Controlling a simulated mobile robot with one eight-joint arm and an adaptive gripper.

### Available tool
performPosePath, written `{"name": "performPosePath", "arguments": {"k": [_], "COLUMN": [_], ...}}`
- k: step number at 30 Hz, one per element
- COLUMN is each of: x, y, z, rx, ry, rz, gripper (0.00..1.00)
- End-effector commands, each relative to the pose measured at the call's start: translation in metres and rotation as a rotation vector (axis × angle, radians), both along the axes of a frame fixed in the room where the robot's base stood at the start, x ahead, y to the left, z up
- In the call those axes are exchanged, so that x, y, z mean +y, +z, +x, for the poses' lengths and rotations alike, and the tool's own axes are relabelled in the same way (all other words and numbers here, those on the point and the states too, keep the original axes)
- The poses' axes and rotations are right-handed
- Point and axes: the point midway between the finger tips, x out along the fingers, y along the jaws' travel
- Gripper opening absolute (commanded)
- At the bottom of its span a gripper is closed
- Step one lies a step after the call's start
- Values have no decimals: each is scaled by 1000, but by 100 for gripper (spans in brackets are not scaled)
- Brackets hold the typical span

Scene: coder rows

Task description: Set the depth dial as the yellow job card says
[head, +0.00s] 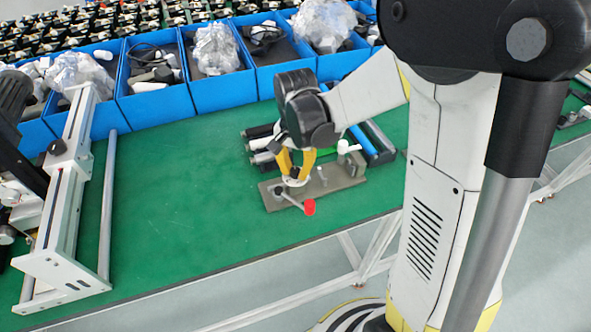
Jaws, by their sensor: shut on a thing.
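A flat grey-brown fixture plate (335,183) lies on the green bench. My gripper (296,174), with yellow fingers, points down over the left part of this plate. Its fingers are shut on a pale round part (294,183), which looks like the depth dial and is mostly hidden by them. A thin lever ending in a red knob (309,207) sticks out from beside it toward the bench's front edge. A white knob (345,147) stands at the plate's right end. Dial marks cannot be read, and I see no yellow job card in this view.
Blue bins (222,90) with wrapped and loose parts line the back. Dark and grey rollers (258,138) and a blue-edged bar lie behind the plate. A white rail frame (62,205) stands at the left. The green bench (180,200) between frame and plate is clear.

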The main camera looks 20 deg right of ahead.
Motion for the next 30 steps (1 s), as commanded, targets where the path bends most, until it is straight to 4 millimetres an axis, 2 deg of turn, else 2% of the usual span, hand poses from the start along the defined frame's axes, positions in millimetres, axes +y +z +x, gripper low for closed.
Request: {"name": "performPosePath", "arguments": {"k": [19, 20, 21, 22, 30], "x": [1, 1, 1, 1, 1], "y": [0, 0, 0, 0, 0], "z": [-2, -2, -2, -1, 0], "rx": [4, 4, 4, 4, 1], "ry": [-48, -48, -48, -48, -48], "rz": [2, 2, 2, 2, 1], "gripper": [0, 26, 38, 45, 45]}}
